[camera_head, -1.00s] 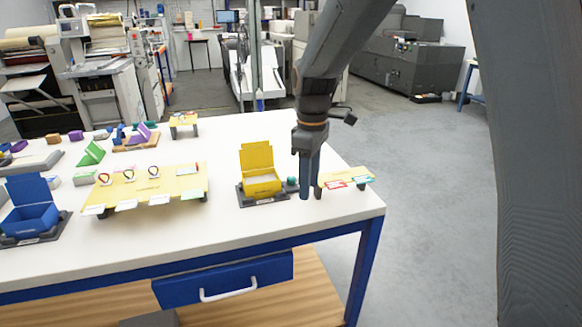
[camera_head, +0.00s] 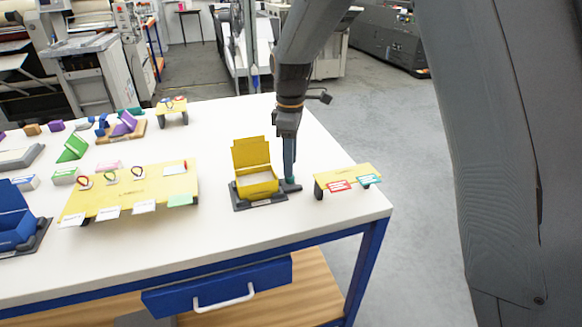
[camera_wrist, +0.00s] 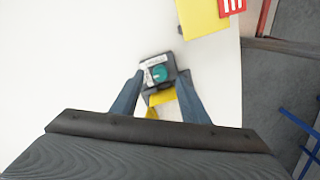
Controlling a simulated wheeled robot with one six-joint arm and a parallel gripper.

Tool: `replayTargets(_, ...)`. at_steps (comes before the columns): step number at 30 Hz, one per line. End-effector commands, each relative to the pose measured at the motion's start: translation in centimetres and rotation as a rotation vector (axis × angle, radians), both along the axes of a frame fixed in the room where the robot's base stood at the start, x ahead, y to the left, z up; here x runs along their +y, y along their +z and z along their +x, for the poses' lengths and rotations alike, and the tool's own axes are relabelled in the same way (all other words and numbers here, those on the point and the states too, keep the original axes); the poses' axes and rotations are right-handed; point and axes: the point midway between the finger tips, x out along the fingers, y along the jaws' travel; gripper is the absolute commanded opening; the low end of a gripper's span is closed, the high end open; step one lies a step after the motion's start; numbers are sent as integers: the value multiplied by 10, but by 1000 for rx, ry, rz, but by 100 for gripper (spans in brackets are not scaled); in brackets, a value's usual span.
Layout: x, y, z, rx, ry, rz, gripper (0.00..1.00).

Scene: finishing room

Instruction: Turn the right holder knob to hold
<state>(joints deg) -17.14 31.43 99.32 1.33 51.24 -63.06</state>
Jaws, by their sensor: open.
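The right holder is a dark base (camera_head: 262,204) with an open yellow box (camera_head: 257,182) on it, lid raised, near the table's right end. Its teal knob (camera_wrist: 159,74) sits at the base's right side in the head view, mostly hidden there by my fingers. My gripper (camera_head: 290,179) points down at the knob. In the wrist view my gripper (camera_wrist: 161,80) is open, its blue-grey fingertips on either side of the knob and its dark housing. I cannot tell whether they touch it. A white label (camera_wrist: 150,72) beside the knob is too small to read.
A yellow stand (camera_head: 345,178) with red and green cards is close on the right. A yellow board (camera_head: 140,187) with loops and cards lies left. A left holder (camera_head: 37,237) carries a blue box (camera_head: 12,228). White tabletop is clear in front.

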Motion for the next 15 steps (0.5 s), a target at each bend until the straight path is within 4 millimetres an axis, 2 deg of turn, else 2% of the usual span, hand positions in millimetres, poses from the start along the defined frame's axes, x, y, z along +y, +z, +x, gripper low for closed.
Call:
replayTargets(6, -1, -27, -2, 2, -1, -1, 41)
replayTargets(15, -2, -36, -1, 0, -4, 0, 41)
